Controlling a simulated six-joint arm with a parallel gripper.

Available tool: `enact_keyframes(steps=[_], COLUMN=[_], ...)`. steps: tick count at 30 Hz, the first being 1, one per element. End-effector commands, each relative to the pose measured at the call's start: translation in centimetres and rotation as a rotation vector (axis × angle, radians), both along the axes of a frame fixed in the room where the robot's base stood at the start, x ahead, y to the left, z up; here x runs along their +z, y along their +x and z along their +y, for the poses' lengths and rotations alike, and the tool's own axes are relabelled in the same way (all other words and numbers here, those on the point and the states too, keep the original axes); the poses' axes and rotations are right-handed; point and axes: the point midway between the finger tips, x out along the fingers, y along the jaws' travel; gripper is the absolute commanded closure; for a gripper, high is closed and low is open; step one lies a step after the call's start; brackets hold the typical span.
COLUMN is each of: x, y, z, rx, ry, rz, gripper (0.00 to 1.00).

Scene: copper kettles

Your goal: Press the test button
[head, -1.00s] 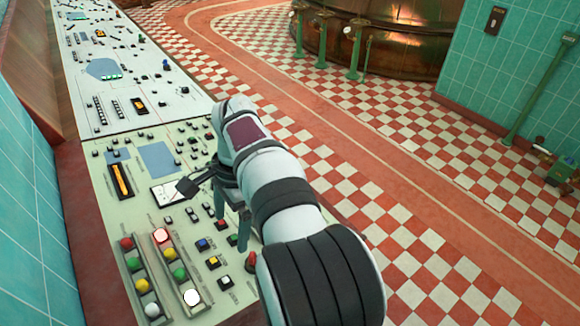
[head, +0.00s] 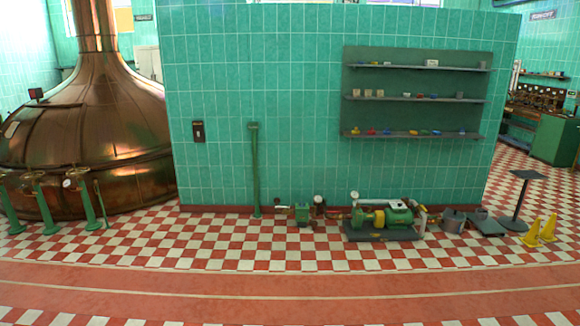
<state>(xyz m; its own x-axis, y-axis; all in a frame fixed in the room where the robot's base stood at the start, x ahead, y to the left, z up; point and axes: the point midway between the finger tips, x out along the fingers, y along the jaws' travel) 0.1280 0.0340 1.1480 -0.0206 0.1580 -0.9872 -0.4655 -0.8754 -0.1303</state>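Neither the control panel nor any test button shows in the head view now. My gripper and arm are also out of this view, so I cannot see whether the gripper is open or shut.
A teal tiled wall (head: 240,110) carries a dark shelf unit (head: 415,97) with small coloured items. A green and yellow pump (head: 383,218) stands at its foot. The red floor path (head: 290,288) is clear.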

Motion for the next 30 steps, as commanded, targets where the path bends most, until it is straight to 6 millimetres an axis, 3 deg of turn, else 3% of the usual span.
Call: enact_keyframes(steps=[2, 14, 30], x=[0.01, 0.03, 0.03], y=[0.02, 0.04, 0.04], z=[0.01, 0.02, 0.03], rx=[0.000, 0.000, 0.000], ry=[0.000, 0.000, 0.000], rz=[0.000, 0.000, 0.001], gripper=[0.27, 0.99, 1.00])
